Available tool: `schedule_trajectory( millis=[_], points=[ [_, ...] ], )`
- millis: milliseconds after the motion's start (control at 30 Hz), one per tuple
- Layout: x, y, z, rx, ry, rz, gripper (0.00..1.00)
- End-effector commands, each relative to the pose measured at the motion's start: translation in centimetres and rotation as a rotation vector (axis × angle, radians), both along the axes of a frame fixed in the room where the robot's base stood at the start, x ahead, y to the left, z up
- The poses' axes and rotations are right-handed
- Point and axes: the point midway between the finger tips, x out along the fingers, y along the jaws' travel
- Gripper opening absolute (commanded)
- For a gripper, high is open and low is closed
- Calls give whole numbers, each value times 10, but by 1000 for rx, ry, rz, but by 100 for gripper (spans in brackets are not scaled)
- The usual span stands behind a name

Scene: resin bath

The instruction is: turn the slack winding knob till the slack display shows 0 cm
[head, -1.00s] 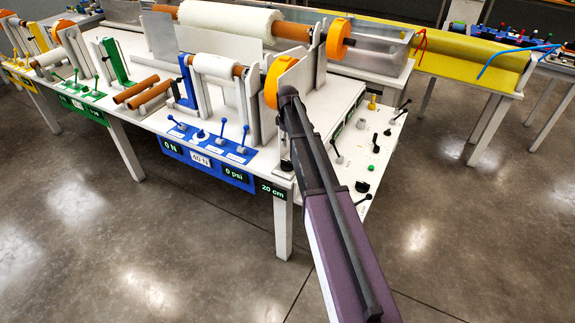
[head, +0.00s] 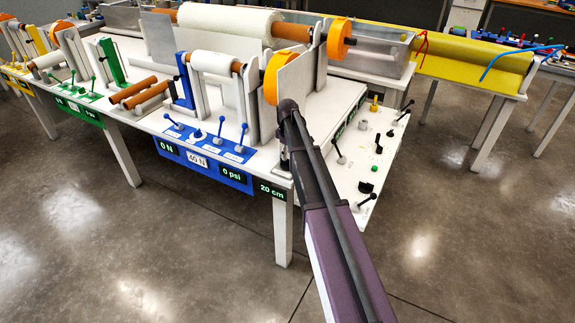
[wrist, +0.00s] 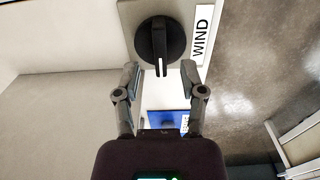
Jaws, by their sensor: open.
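The black winding knob (wrist: 160,45) shows in the wrist view, on a plate with a WIND label (wrist: 201,38). A white mark on its bar points down the picture. My gripper (wrist: 160,75) is open, its fingertips at the knob's lower left and lower right edges; I cannot tell whether they touch it. In the head view the knob and the gripper's fingers are hidden behind my arm. The slack display (head: 272,190) on the table's front edge reads 20 cm.
The blue panel (head: 205,165) with several levers shows 0 N, 40 N and 0 psi. A white control panel (head: 365,150) with several knobs and levers lies right of my arm. Rollers and an orange wheel (head: 275,78) stand behind it. The floor in front is clear.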

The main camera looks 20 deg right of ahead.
Motion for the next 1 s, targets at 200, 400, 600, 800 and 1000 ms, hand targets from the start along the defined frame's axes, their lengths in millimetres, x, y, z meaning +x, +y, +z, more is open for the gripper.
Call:
schedule_trajectory(
  millis=[200,400,600,800,1000],
  points=[
    [0,0,-21,0,0,0,53],
    [0,0,-32,0,0,0,53],
    [0,0,-36,0,0,0,53],
    [0,0,-36,0,0,0,53],
    [0,0,-36,0,0,0,44]
  ],
)
